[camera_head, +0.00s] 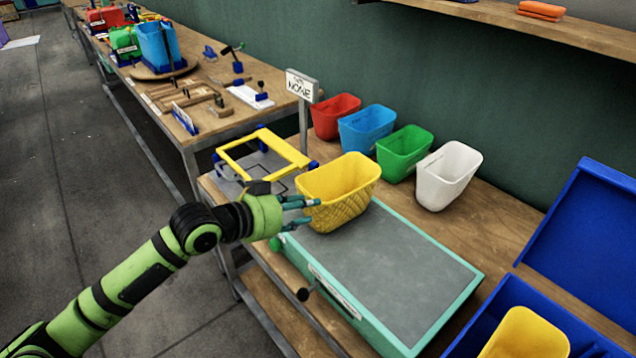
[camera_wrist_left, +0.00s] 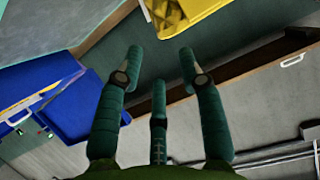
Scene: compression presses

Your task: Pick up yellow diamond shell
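The yellow shell with a diamond-pattern wall (camera_head: 340,195) stands upright, open side up, on the left end of the grey-topped press (camera_head: 400,285). In the left wrist view, part of its patterned wall (camera_wrist_left: 172,16) shows at the top edge, beyond the fingertips. My left gripper (camera_head: 308,212) is at the shell's left side, its fingers pointing toward it. In the left wrist view its fingers (camera_wrist_left: 160,52) are spread with nothing between them. The head view does not settle whether a fingertip touches the shell. My right gripper is not in view.
Red (camera_head: 335,116), blue (camera_head: 367,128), green (camera_head: 404,152) and white (camera_head: 448,174) shells stand behind on the wooden bench. A yellow frame (camera_head: 262,152) lies left of the diamond shell. A blue lidded box (camera_head: 500,305) at right holds another yellow shell (camera_head: 527,335).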

